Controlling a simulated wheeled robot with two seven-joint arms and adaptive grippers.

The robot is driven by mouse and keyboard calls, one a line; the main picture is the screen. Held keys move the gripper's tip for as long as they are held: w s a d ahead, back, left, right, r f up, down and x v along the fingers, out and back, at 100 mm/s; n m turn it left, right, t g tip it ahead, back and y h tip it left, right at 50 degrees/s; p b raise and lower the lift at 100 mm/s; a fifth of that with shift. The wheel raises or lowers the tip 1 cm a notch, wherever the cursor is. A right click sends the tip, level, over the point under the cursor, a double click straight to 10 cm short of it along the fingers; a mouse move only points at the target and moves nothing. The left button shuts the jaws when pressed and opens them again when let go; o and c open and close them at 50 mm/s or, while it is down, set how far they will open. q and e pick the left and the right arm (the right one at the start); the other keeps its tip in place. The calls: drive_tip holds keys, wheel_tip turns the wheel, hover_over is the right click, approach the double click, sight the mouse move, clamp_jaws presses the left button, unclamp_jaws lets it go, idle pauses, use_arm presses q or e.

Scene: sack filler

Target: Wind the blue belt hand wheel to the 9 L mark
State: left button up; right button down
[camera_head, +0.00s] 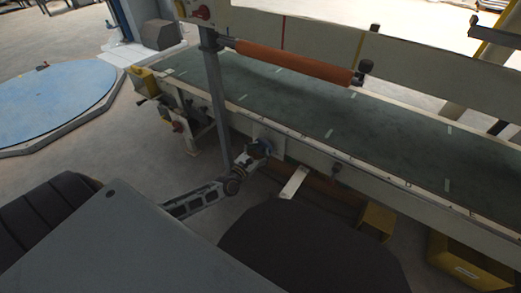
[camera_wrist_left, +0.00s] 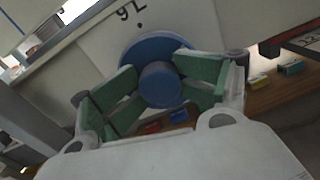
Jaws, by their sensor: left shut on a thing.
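The blue belt hand wheel (camera_wrist_left: 155,47) sits on the pale side panel of the conveyor, with a round blue knob (camera_wrist_left: 160,84) at its middle. A "9 L" marking (camera_wrist_left: 131,11) with a small dark dot shows on the panel just above the wheel, tilted in the left wrist view. The wheel's lower part is hidden by the knob and fingers. My right gripper is not in view.
The conveyor's green belt (camera_head: 310,105) runs above the panel, with an orange roller (camera_head: 293,62) over it. A grey post (camera_head: 216,95) stands left of the wheel. A yellow box (camera_head: 475,265) is at the lower right. A blue round platform (camera_head: 50,100) lies at the left.

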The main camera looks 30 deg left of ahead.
use_arm(q)
drive_tip(key=shift+w+r, duration=0.15)
drive_tip(key=shift+r, duration=0.1)
drive_tip(key=shift+n, duration=1.5)
drive_tip(key=shift+n, duration=1.5)
drive_tip(key=o, duration=0.8)
drive_tip(key=shift+w+d, duration=0.1)
drive_tip(key=shift+d, duration=0.05)
drive_tip(key=shift+f, duration=0.1)
drive_tip(key=shift+s, duration=0.25)
